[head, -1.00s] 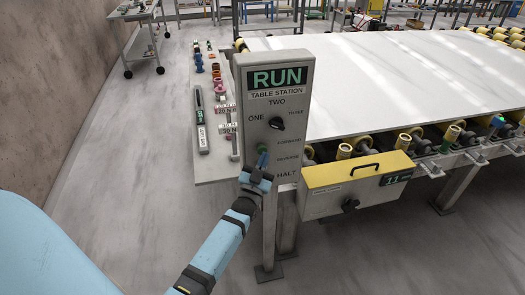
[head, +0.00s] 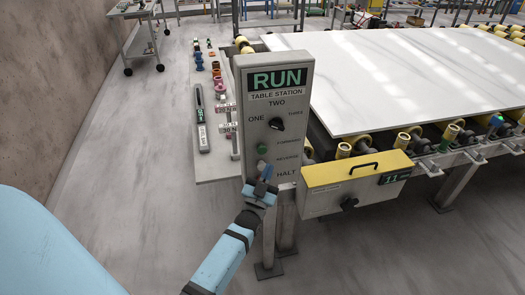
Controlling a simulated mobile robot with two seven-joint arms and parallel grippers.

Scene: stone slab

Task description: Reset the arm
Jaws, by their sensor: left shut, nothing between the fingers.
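The grey control panel (head: 301,82) stands upright on posts in the middle of the head view. Its lit display reads RUN. It has a black knob (head: 276,124) among the labels ONE, TWO and THREE, and a green button (head: 262,148) beside FORWARD. A pale button (head: 261,163) sits beside REVERSE. My left gripper (head: 265,175) is shut and empty in front of the panel's lower part, near the HALT label. It hides the spot left of that label. I cannot tell whether its tip touches the panel. My right gripper is not in view.
A white stone slab (head: 430,75) lies on a roller table behind the panel. A yellow-topped box (head: 322,197) with a black handle adjoins the panel's right side. A bench (head: 211,165) with small tools and parts stands behind left.

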